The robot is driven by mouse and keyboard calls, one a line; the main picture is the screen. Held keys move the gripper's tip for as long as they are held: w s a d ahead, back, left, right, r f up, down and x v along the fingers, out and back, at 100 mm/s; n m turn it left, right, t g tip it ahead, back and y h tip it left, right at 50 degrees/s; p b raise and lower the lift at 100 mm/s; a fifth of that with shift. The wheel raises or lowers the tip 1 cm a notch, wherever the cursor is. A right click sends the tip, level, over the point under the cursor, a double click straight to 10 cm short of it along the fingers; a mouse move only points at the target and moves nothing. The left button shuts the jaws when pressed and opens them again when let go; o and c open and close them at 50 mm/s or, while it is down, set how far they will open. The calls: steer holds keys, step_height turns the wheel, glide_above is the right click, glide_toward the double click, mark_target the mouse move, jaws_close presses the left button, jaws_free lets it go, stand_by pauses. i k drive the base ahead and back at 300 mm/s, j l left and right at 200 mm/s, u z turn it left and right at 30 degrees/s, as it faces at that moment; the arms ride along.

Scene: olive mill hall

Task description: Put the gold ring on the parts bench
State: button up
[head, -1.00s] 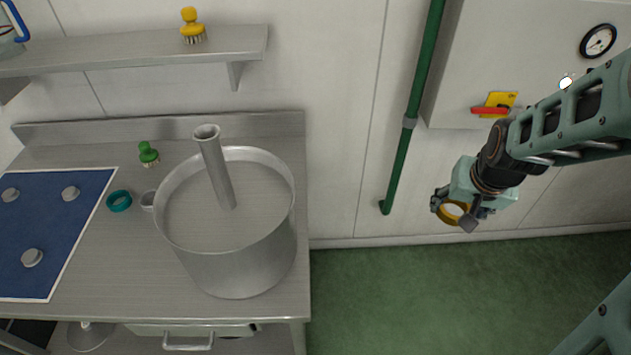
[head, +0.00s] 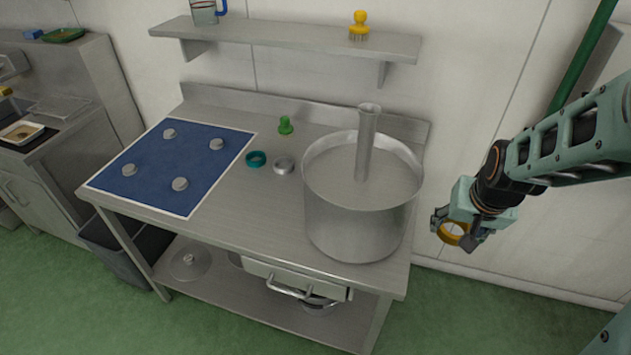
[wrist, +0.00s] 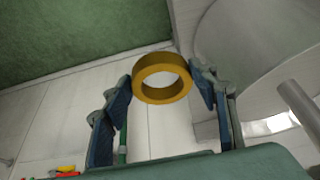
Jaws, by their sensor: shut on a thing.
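The gold ring (head: 452,233) is held in my gripper (head: 458,232) in the head view, in the air to the right of the steel bench (head: 235,225). In the wrist view the ring (wrist: 162,78) sits between the two fingertips of my gripper (wrist: 160,88), its opening facing the camera. The fingers are shut on it. The bench carries a blue mat (head: 175,160) with several grey knobs on its left part. No label shows whether this bench is the parts bench.
A large steel pot (head: 360,225) with an upright tube (head: 366,140) fills the bench's right end. A shelf (head: 290,42) hangs above. The front middle of the bench is clear.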

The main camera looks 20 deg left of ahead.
mark_target(233, 210)
steer(key=k+j+u, duration=0.1)
steer(key=u, duration=0.15)
steer(key=j+u, duration=0.3)
steer(key=i+j+u, duration=0.45)
steer(key=j+u, duration=0.2)
